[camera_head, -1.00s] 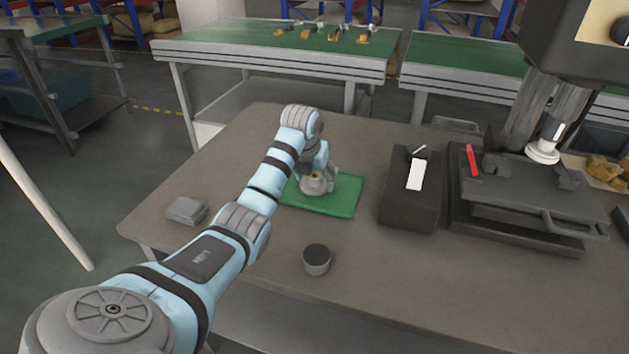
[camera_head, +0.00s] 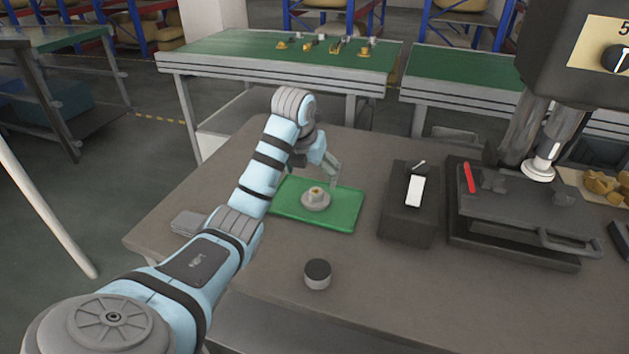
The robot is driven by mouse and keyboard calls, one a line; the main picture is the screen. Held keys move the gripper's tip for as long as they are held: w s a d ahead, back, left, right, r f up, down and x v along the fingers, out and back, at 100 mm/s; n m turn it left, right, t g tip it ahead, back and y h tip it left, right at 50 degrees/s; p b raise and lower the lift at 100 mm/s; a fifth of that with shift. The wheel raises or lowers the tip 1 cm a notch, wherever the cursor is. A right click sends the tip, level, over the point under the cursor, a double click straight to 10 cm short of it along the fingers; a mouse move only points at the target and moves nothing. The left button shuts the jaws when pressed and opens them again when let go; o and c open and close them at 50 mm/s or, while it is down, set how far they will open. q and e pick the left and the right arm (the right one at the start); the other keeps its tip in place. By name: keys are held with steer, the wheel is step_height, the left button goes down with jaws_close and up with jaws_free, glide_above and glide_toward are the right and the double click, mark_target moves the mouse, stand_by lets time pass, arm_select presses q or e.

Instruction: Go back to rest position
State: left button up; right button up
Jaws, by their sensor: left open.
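My left gripper (camera_head: 328,168) is open and empty, raised above the back edge of a green mat (camera_head: 345,217). Its fingers point down to the right, and the wrist partly hides them. A grey round part (camera_head: 316,201) with a small brownish top sits on the mat, below and apart from the gripper. My left arm reaches in from the lower left. My right gripper does not show.
A dark cylinder (camera_head: 317,274) stands in front of the mat. A black block (camera_head: 409,214) with a white piece on it is to the right, then a press machine (camera_head: 525,213) with a red handle. Flat grey plates (camera_head: 187,224) lie left, partly behind my arm. Conveyors (camera_head: 285,55) stand behind.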

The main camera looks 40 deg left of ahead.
arm_select(q)
steer(key=shift+p+v, duration=0.45)
steer(key=shift+v, duration=0.8)
